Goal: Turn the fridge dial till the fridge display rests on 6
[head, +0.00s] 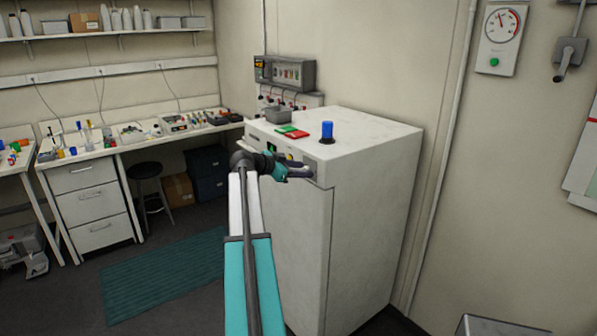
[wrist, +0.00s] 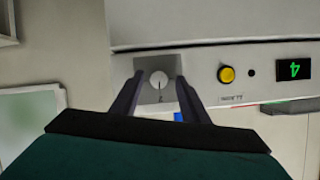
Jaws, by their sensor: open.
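The white fridge (head: 372,190) stands against the wall, with its control panel along the top front edge. The round pale fridge dial (wrist: 158,79) has a dark pointer line and sits on a grey plate. My gripper (wrist: 159,82) is open, with one finger on each side of the dial; I cannot tell whether they touch it. The fridge display (wrist: 293,71) shows a green 4, upside down in the wrist view. In the head view the display (head: 272,147) is a small green patch, and my gripper (head: 309,172) hides the dial.
A yellow button (wrist: 226,74) and a small dark knob (wrist: 251,73) lie between dial and display. On the fridge top are a blue-capped item (head: 327,131), a red and a green flat piece (head: 299,134), and a grey tray (head: 278,116). A stool (head: 146,172) stands left.

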